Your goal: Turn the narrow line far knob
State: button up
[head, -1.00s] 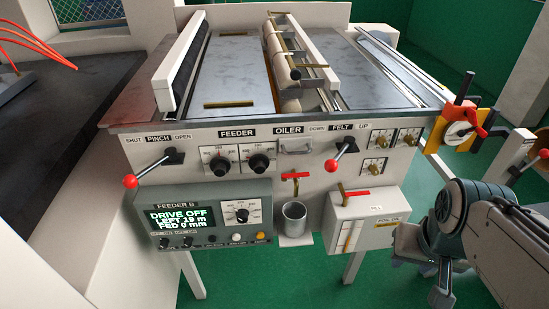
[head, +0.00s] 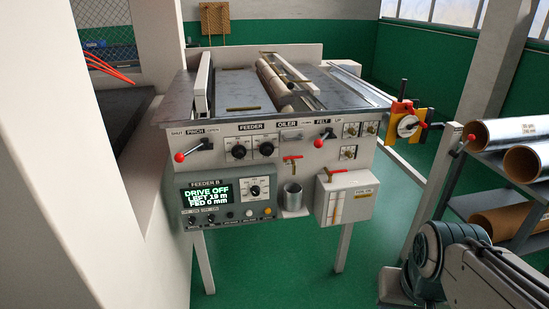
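On the right of the machine's front panel, three small brass knobs sit on pale plates: an upper left knob (head: 350,130), an upper right knob (head: 372,128) and a lower knob (head: 348,152). Two round black knobs, left (head: 238,151) and right (head: 266,148), sit under the FEEDER label. The small markings are too fine to read, so I cannot tell which knob is the narrow line far one. My gripper (head: 393,287) is low at the right, partly hidden by my arm, well apart from the panel. I cannot make out its fingers clearly.
Red-ball levers (head: 180,157) stick out from the panel. Below are a FEEDER B display box (head: 225,200) reading DRIVE OFF, a metal cup (head: 293,196) and a white box (head: 345,200). A rack (head: 500,170) with rolls stands at the right. Green floor in front is clear.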

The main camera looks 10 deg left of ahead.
aim_at(266, 149)
jog(key=u, duration=0.75)
jog(key=i, duration=1)
jog(key=z, duration=0.05)
